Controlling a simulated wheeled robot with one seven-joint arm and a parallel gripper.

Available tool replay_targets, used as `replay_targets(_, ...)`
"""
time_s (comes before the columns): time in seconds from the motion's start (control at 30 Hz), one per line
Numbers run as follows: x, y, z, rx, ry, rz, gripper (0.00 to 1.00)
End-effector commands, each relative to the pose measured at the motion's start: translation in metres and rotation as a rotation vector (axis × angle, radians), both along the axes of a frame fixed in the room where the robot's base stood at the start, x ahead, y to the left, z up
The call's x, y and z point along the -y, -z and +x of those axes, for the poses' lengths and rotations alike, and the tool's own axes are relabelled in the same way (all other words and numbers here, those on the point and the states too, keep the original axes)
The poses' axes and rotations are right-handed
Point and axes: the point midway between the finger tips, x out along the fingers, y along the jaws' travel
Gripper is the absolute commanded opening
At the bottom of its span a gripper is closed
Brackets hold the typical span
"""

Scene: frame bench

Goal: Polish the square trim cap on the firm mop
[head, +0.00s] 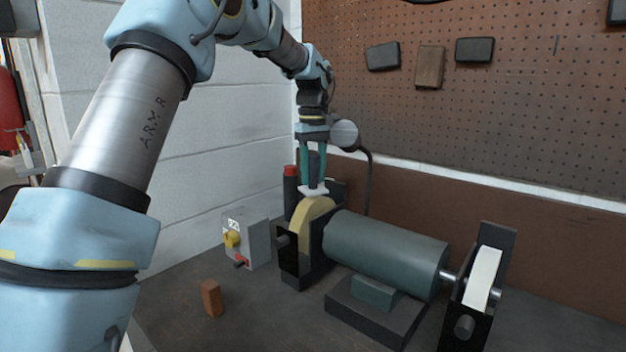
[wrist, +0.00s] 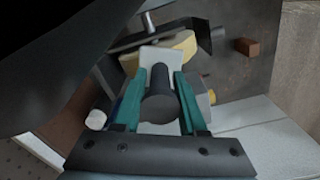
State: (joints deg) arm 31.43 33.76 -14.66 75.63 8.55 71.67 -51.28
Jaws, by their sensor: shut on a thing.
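The square trim cap (head: 313,191) is a pale, flat piece on the lower end of a dark round holder; it also shows in the wrist view (wrist: 161,56). My gripper (head: 314,180) is shut on the dark holder, with its green fingers on either side of it in the wrist view (wrist: 160,92). The cap is right over the top of the yellow mop wheel (head: 314,213); I cannot tell whether they touch. A white mop wheel (head: 483,280) is at the right end of the grey-green motor (head: 386,253). Which wheel is the firm one is not marked.
A grey switch box (head: 258,243) with a yellow knob and a red control stands left of the yellow wheel. A small brown block (head: 211,298) lies on the bench (head: 265,315). A dark cylinder with a red top (head: 290,188) stands behind the wheel. Pegboard (head: 540,100) rises behind.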

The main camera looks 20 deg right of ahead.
Motion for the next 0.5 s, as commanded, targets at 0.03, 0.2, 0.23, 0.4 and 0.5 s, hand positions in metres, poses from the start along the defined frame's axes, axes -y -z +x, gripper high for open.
replay_targets(0.03,0.0001,0.0014,-0.0001,0.0,0.0,0.0,0.0)
replay_targets(0.2,0.0001,0.0047,-0.0002,0.0,0.0,0.0,0.0)
replay_targets(0.23,0.0001,0.0053,-0.0002,0.0,0.0,0.0,0.0)
replay_targets(0.4,0.0,0.0085,-0.0003,-0.001,0.001,0.001,0.0)
replay_targets(0.5,0.0,0.0105,-0.0004,-0.001,0.001,0.001,0.0)
